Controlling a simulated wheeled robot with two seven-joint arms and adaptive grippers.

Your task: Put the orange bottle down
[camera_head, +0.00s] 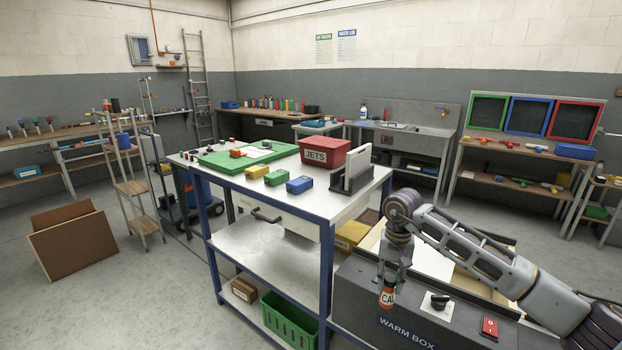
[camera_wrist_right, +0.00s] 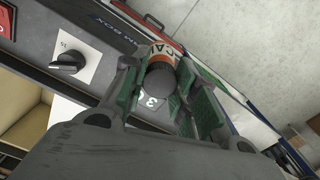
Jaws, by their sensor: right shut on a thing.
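The orange bottle (camera_head: 387,297) has a white label with letters starting "CA". My right gripper (camera_head: 391,281) is shut on it from above and holds it upright at the front left of the grey warm box (camera_head: 360,302). In the right wrist view the bottle (camera_wrist_right: 161,50) sits between the green-padded fingers of the right gripper (camera_wrist_right: 160,85), its dark round cap towards the camera. I cannot tell whether its base touches the box. My left gripper is not in view.
The warm box carries a black knob (camera_head: 439,301) and a red switch (camera_head: 489,327). A blue-framed bench (camera_head: 330,215) stands to its left, with a red JETS bin (camera_head: 325,152), small coloured boxes and a grey slotted holder (camera_head: 352,172) on top.

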